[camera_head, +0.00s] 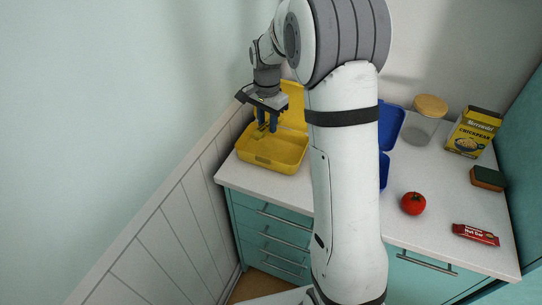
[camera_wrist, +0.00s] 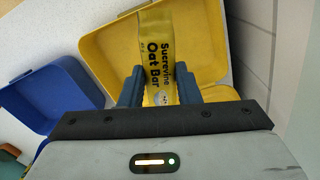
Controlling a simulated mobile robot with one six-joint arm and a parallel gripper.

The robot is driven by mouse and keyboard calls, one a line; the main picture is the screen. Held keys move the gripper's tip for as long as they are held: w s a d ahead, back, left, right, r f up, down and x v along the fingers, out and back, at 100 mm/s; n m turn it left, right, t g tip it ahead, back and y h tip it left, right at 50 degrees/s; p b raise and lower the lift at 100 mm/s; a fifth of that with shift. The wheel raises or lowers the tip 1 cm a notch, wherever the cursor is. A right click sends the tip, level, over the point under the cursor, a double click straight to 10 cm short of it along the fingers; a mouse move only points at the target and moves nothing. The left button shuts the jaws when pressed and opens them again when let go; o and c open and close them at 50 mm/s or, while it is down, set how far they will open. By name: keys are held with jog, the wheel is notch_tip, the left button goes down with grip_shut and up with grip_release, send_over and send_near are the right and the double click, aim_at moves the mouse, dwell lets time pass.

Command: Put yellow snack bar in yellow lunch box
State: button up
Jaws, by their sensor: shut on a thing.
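The yellow snack bar, labelled "Oat Bar" (camera_wrist: 155,45), is held upright between the fingers of my gripper (camera_wrist: 160,88) in the wrist view. In the head view my gripper (camera_head: 267,122) points down over the open yellow lunch box (camera_head: 275,162). The box sits at the left end of the counter with its lid raised at the back, and it also shows in the wrist view (camera_wrist: 207,45). In the head view the bar is hard to tell from the yellow box. Whether the bar touches the box floor cannot be told.
A blue lunch box (camera_head: 390,122) stands right of the yellow one, partly hidden by my arm. A tomato (camera_head: 413,203), a red nut bar (camera_head: 475,234), a sponge (camera_head: 487,178), a chickpea box (camera_head: 473,132) and a glass jar (camera_head: 420,127) stand farther right. The wall borders the left.

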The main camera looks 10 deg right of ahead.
aim_at(264, 156)
jog(key=m, duration=0.2)
jog(key=m+b, duration=0.1)
jog(key=m, duration=0.3)
jog(key=shift+s+a+f+m+b, duration=0.1)
jog(key=shift+a+f+m+b, duration=0.2)
jog(key=shift+a+b, duration=0.1)
jog(key=m+b, duration=0.1)
jog(key=m, duration=0.2)
jog(key=shift+a+r+m, duration=0.1)
jog(key=shift+m, duration=0.2)
jog(key=m, duration=0.2)
jog(key=m+b, duration=0.1)
jog(key=m, duration=0.1)
jog(key=shift+s+a, duration=0.15)
jog(key=shift+a, duration=0.05)
jog(key=shift+m, duration=0.3)
jog(key=shift+f+p, duration=0.5)
jog(key=shift+f, duration=4.55)
jog(key=o, duration=0.7)
jog(key=shift+r, duration=0.1)
